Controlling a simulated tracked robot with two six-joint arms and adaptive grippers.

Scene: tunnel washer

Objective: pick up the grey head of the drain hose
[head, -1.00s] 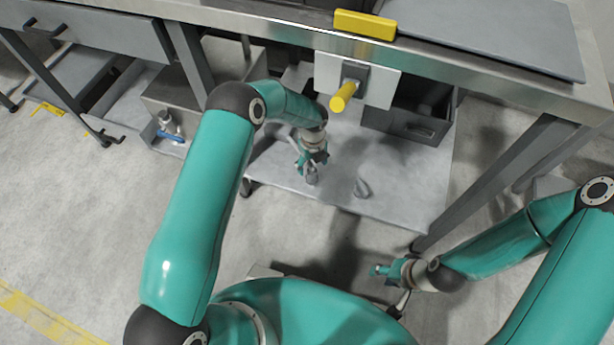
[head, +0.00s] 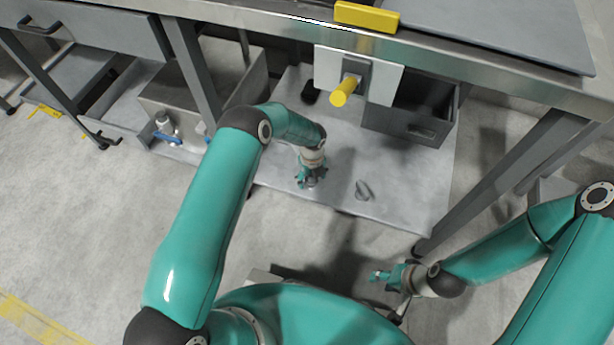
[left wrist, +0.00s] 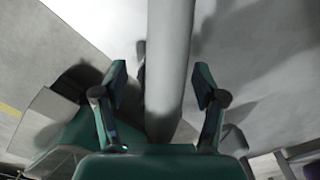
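My left gripper (head: 311,180) is low over the light grey shelf under the bench, pointing down. In the left wrist view its two fingers (left wrist: 162,84) stand apart, one on each side of a smooth grey cylinder (left wrist: 170,60), which looks like the drain hose head. Gaps show between the fingers and the cylinder, so it is not gripped. In the head view, the gripper mostly hides this part. A small grey piece (head: 363,190) lies on the shelf to its right; I cannot tell what it is. My right gripper (head: 380,276) is near my body, and its finger opening is unclear.
The shelf (head: 400,195) is mostly bare around the left gripper. A yellow knob (head: 345,91) sticks out above it, beside a dark grey bin (head: 408,120). A steel box with a blue-handled valve (head: 166,138) stands at the left. A bench leg (head: 490,185) rises at the right.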

